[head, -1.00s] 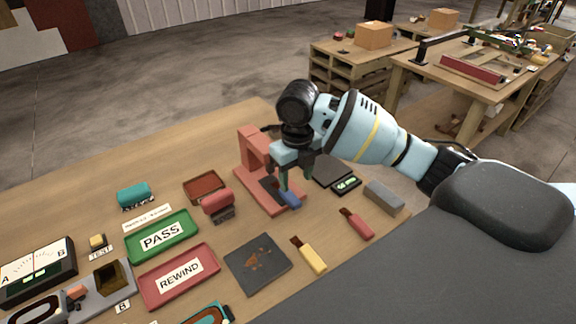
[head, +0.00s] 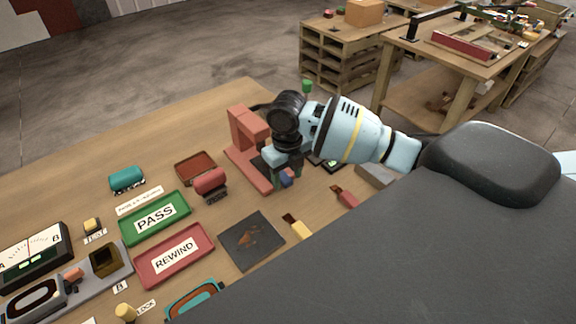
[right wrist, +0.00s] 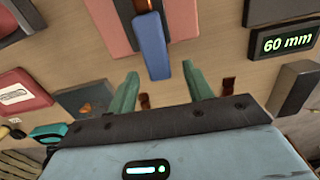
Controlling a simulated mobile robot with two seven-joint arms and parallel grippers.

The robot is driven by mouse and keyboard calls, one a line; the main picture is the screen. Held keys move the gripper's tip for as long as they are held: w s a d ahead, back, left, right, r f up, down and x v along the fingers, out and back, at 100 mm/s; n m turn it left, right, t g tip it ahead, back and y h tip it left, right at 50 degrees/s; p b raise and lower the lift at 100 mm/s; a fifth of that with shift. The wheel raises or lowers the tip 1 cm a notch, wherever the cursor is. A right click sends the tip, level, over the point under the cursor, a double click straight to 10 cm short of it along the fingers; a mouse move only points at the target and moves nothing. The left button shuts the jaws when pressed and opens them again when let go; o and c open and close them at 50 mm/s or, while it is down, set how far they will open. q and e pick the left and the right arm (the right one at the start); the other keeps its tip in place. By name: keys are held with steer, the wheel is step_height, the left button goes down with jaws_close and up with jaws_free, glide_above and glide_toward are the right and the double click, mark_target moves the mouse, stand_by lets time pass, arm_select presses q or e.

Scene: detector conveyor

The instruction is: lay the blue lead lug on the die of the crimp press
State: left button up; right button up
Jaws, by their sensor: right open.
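The blue lead lug (head: 287,180) lies at the front of the red crimp press (head: 243,127). In the right wrist view the lug (right wrist: 152,45) has its blue sleeve over the press's pink base (right wrist: 110,25), and its copper end (right wrist: 143,5) points into the press, partly cut off by the frame's edge. The die itself is not clearly seen. My right gripper (head: 283,184) is low at the press; in the wrist view its fingers (right wrist: 159,75) are spread, with gaps on both sides of the lug's near end. My left gripper is not in view.
A yellow lug (head: 301,230) and a red lug (head: 344,197) lie in front of the press. A dark mat (head: 252,241), the red REWIND tray (head: 146,276) and the green PASS tray (head: 127,232) are to the left. A 60 mm display (right wrist: 285,40) stands beside the press.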

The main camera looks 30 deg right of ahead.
steer(key=shift+f, duration=0.25)
steer(key=c, duration=1.1)
steer(key=shift+a, duration=0.1)
